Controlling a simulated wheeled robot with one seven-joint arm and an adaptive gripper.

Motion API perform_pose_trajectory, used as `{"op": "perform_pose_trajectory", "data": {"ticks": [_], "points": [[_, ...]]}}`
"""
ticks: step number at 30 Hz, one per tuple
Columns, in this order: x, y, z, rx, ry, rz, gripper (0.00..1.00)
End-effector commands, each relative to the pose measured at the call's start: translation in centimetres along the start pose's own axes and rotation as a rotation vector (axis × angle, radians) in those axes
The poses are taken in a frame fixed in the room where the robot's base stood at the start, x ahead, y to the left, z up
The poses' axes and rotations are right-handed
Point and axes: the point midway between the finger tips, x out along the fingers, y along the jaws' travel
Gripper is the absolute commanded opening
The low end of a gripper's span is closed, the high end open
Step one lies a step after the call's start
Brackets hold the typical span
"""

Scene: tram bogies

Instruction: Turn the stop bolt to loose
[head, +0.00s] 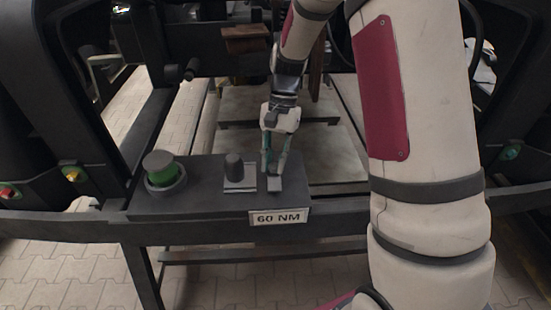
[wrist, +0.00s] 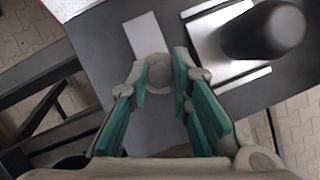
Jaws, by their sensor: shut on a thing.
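The stop bolt, seen as a round grey-brown head (wrist: 160,72), lies between my fingertips in the wrist view. My gripper (head: 274,168) points down at the right part of a dark box top, and its teal-padded fingers (wrist: 162,84) are closed on both sides of the bolt head. In the head view the fingers hide the bolt. A pale flat strip (wrist: 143,33) lies beside the bolt head; a small light plate (head: 274,184) shows by the fingertips in the head view. No loose or tight marking is readable.
The dark box (head: 205,204) carries a "60 NM" label (head: 279,217) on its front. A black knob (head: 235,165) on a silver plate stands close left of my gripper; it also shows in the wrist view (wrist: 268,32). A green button (head: 161,172) is farther left. Dark frame beams surround the box.

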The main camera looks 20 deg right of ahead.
Motion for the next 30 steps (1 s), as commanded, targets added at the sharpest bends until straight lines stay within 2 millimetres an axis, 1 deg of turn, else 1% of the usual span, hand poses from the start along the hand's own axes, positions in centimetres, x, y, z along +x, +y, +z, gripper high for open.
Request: {"op": "perform_pose_trajectory", "data": {"ticks": [30], "points": [[-0.02, -0.54, 0.30, -0.895, 0.002, 0.370, 0.00]]}}
